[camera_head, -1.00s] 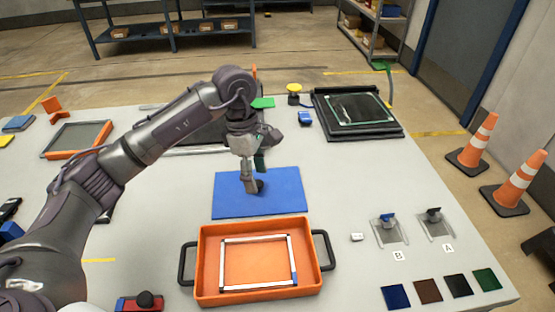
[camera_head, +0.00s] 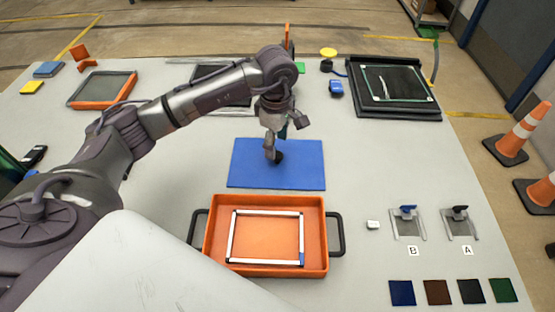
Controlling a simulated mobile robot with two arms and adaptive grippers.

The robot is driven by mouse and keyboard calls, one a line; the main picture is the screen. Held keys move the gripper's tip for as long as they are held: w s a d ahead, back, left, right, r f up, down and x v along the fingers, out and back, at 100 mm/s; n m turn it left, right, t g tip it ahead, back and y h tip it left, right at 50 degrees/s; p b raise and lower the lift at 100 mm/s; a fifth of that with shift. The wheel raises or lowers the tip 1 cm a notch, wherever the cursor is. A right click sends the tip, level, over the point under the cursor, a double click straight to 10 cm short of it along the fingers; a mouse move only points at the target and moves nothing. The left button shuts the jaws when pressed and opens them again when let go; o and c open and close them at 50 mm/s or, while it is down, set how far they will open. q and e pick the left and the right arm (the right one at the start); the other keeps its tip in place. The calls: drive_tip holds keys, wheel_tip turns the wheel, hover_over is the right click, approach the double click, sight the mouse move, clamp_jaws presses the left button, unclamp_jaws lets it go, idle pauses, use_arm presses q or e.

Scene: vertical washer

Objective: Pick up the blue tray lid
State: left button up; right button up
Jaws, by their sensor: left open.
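The blue tray lid (camera_head: 252,177), a flat blue panel, lies on the light grey table behind the orange tray. My left gripper (camera_head: 274,156) points down over the middle of the lid with its fingers apart. Its fingertips are at or just above the lid's surface; I cannot tell if they touch it. The wrist and fingers hide a small part of the lid. The orange tray (camera_head: 215,236) has black side handles and holds a white and black rectangular frame (camera_head: 233,237). My right gripper is not in view.
A black tray-like fixture (camera_head: 395,105) stands at the back right beside a yellow button (camera_head: 328,53). Two switches, blue (camera_head: 407,210) and black (camera_head: 460,212), and several colour squares are at the front right. Table right of the lid is clear.

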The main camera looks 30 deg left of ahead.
sight(277, 155)
use_arm(q)
drive_tip(key=f, duration=0.2)
drive_tip(key=f+p, duration=0.1)
drive_tip(key=shift+s+d+f, duration=0.2)
drive_tip(key=shift+f, duration=0.15)
drive_tip(key=shift+w+f, duration=0.1)
drive_tip(key=shift+f, duration=0.5)
clamp_jaws()
